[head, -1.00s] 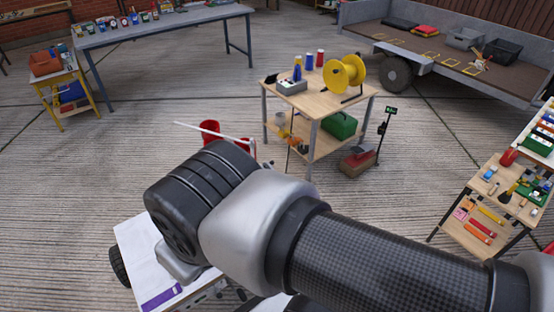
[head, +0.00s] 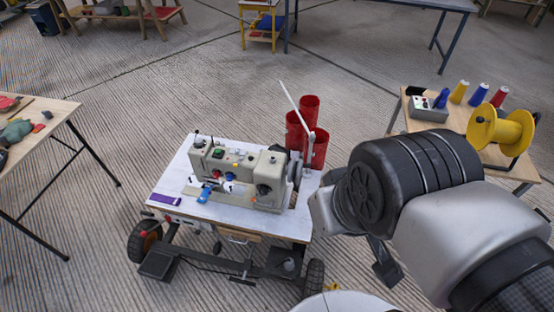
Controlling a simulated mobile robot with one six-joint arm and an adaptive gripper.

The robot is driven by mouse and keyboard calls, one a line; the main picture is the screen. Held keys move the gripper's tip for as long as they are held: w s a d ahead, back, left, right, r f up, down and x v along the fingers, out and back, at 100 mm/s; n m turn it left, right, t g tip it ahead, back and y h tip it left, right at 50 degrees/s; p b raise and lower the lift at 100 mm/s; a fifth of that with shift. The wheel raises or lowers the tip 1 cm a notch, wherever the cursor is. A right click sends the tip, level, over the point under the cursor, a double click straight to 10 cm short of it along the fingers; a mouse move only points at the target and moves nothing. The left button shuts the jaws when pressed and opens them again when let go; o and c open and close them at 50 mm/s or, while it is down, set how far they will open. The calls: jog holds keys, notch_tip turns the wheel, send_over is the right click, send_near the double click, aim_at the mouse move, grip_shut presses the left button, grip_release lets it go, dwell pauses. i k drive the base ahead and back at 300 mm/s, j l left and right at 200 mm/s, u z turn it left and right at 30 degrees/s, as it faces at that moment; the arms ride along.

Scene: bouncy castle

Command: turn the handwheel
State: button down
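A grey-beige sewing machine (head: 240,172) stands on a white-topped wheeled cart (head: 175,186). My gripper's fingers do not show; the wrist hides that area. I cannot tell whether anything touches the handwheel.
Several red cylinders (head: 310,108) stand behind the machine's right end, with a thin white rod (head: 292,98) leaning up there. A wooden table with a yellow spool (head: 500,128) is at right. Another table (head: 50,118) is at left. The floor between is clear.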

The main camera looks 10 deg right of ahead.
aim_at(299, 172)
jog(key=k+l, duration=0.1)
jog(key=l, duration=0.25)
jog(key=k+l, duration=0.1)
jog(key=l, duration=0.2)
jog(key=l+u, duration=0.1)
jog(key=l, duration=0.25)
jog(key=i+l+z, duration=0.45)
jog(key=i+l, duration=0.6)
